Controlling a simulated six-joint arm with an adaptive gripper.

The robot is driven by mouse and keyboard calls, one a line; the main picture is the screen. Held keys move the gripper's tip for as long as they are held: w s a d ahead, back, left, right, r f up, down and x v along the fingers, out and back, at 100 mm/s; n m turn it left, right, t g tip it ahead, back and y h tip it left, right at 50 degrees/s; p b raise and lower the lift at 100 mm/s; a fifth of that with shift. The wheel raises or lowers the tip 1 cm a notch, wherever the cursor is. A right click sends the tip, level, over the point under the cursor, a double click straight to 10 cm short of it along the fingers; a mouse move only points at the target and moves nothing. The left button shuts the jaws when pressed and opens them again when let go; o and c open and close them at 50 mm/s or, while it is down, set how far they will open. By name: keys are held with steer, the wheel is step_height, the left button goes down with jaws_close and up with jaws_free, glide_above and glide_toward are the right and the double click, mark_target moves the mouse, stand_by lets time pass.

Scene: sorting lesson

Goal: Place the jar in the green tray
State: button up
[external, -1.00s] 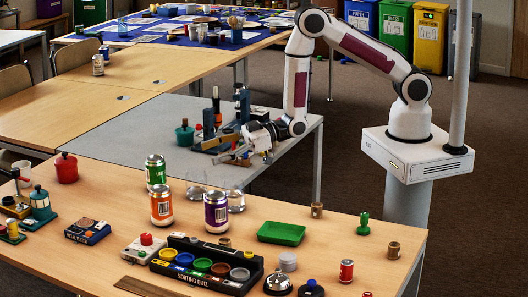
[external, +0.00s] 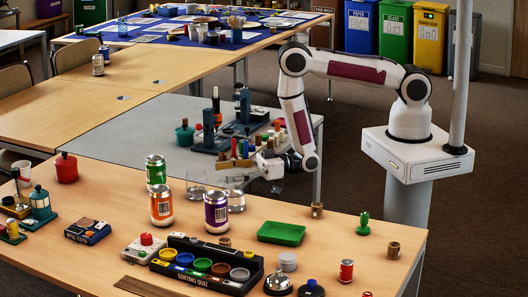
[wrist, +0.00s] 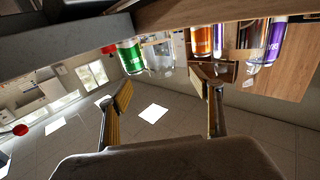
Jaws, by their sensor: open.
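Two clear glass vessels that look like jars stand by the cans near the far edge of the near table. One jar (external: 196,189) is behind the orange can; the other jar (external: 236,202) is beside the purple can. Clear glass also shows in the wrist view between the green and orange cans (wrist: 160,58). The green tray (external: 281,235) lies empty on the table, right of the cans. My gripper (external: 236,179) is open and empty, just above and behind the jars. Its two fingers (wrist: 165,88) stand apart in the wrist view, with the jars beyond them.
Green (external: 155,170), orange (external: 161,207) and purple (external: 216,212) cans stand close around the jars. The sorting quiz box (external: 208,265) lies in front. A grey table (external: 150,125) with a tool rack is behind. Table surface around the tray is mostly clear.

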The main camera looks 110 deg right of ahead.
mark_target(204, 171)
steer(key=shift+w+r, duration=0.1)
steer(key=shift+w, duration=1.2)
steer(key=shift+w, duration=0.1)
steer(key=shift+w+a+r, duration=0.1)
steer(key=shift+w+r, duration=0.25)
steer(key=shift+w, duration=0.4)
steer(key=shift+w+a+r, duration=0.1)
steer(key=shift+w+r, duration=0.2)
steer(key=shift+w, duration=1.45)
steer(key=c, duration=1.4)
steer(key=shift+c, duration=0.4)
